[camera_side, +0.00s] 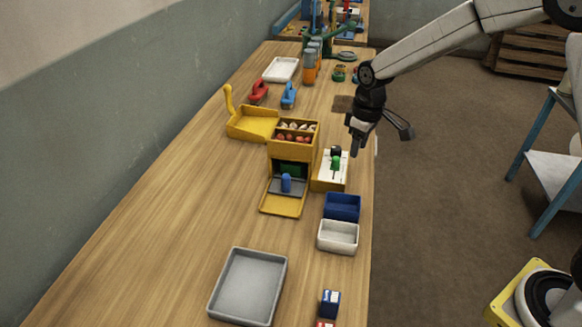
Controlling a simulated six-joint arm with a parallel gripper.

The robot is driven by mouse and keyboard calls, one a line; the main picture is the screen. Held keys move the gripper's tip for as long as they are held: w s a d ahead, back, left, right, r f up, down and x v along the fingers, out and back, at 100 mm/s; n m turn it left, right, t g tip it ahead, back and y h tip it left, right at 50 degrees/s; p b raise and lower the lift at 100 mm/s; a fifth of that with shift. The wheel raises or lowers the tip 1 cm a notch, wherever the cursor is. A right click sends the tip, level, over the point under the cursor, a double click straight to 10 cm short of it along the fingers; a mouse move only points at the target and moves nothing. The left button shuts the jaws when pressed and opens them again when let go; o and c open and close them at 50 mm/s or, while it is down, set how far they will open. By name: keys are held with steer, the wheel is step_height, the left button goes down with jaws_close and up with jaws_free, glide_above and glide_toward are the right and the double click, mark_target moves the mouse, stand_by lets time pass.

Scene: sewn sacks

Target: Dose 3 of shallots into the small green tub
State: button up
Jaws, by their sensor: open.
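A yellow dispenser (291,150) stands mid-table. Its top bin holds pale pieces at the back and reddish pieces (291,138) at the front; I cannot tell which are shallots. A dark green shape (292,168) shows in the opening below, possibly the green tub, but it is too shaded to be sure. A blue knob (286,184) stands in front of it on a grey plate. A box with a white top (323,174) beside it carries a green knob (335,163) and a black one. My gripper (358,143) is open and empty, above the table's right edge, right of the dispenser.
A blue tub (342,207) and a white tub (338,237) stand near the right edge. A grey tray (248,286) and a small blue box (331,303) are in front. A yellow scoop-like tray (252,123) is behind left. The left middle of the table is clear.

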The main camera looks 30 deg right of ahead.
steer(key=n, duration=0.2)
glide_above(336, 158)
steer(key=shift+f+g, duration=0.4)
steer(key=shift+f, duration=0.1)
steer(key=shift+f, duration=0.1)
steer(key=shift+f, duration=3.8)
jaws_close()
steer(key=shift+d+r, duration=0.1)
